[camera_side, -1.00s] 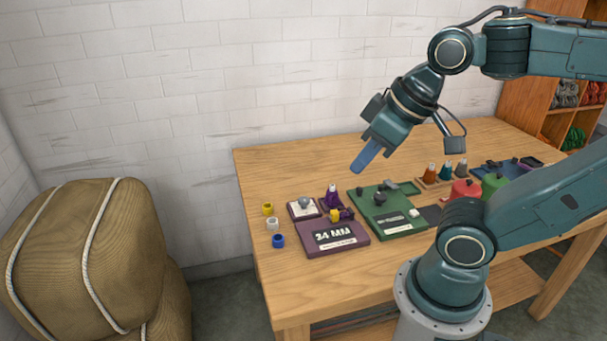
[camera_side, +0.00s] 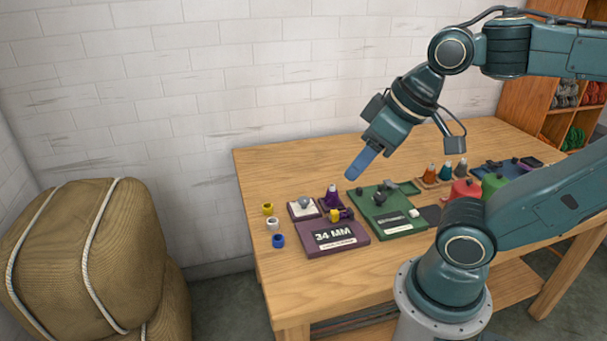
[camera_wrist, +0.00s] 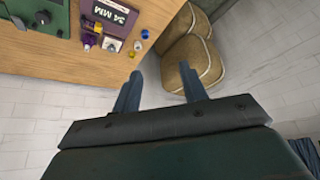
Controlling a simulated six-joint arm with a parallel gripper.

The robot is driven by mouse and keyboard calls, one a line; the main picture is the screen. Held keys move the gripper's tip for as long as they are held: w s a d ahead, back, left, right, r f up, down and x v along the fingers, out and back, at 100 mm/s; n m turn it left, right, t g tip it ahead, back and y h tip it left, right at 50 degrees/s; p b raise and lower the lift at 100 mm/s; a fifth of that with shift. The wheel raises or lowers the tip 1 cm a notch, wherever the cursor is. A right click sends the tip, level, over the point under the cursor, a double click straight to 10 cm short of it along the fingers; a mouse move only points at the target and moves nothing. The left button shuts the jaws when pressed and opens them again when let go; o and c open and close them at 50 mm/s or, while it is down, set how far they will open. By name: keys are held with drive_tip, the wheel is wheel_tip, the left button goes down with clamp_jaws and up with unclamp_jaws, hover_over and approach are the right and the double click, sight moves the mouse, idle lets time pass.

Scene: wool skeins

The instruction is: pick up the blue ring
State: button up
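The blue ring (camera_side: 278,241) lies on the left front part of the wooden table, nearest me in a short row with a white ring (camera_side: 272,223) and a yellow ring (camera_side: 267,208). My gripper (camera_side: 353,174) is in the air above the table, to the right of and higher than the ring. In the wrist view its two blue fingers (camera_wrist: 161,68) are apart, with nothing between them.
A purple board marked 34 MM (camera_side: 335,237) stands just right of the rings, with a purple cone and a white block behind. A green board (camera_side: 405,222) is farther right. Wool sacks (camera_side: 85,260) stand left of the table. Bare wood (camera_side: 275,180) lies behind the rings.

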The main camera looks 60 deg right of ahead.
drive_tip(key=shift+o, duration=0.8)
drive_tip(key=n+g, duration=0.6)
drive_tip(key=n, duration=1.2)
hover_over(277, 247)
wheel_tip(277, 247, down, 19)
drive_tip(key=shift+w+d+f, duration=0.15)
drive_tip(key=shift+w+d, duration=0.25)
drive_tip(key=shift+f, duration=4.25)
